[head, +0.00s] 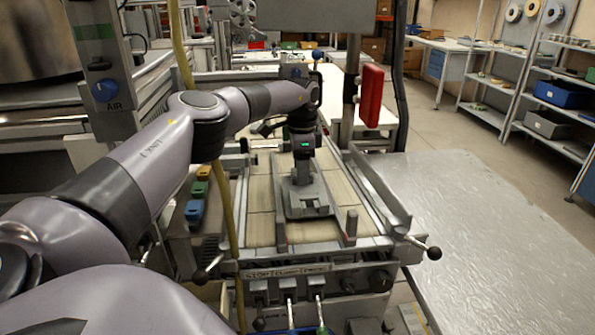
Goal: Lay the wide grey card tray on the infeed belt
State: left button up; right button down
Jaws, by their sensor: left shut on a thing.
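The wide grey card tray (308,205) is at the middle of the infeed belt (261,226), a pale tan surface between metal side rails. It looks low and flat, with its wide face toward me. Whether it rests on the belt or hangs just above it is hard to tell. My left gripper (301,178) reaches in from the left, points down and is shut on the tray's upright grey part. The fingertips are small and partly merge with the grey of the tray. My right gripper is not in view.
A grey metal table (480,240) lies clear to the right. Coloured blocks (197,200) sit left of the belt, near a yellow hose (226,205). A red box (371,96) hangs on a post behind. A lever with a black knob (433,253) sticks out at front right.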

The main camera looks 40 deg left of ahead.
pick_arm(q)
jog(key=shift+a+f, duration=0.1)
jog(key=shift+f, duration=0.4)
jog(key=o, duration=1.2)
jog(key=shift+f, duration=0.1)
notch_tip(320, 180, up, 12)
jog(key=shift+r, duration=0.2)
jog(key=shift+s+f, duration=0.1)
jog(key=shift+f, duration=0.05)
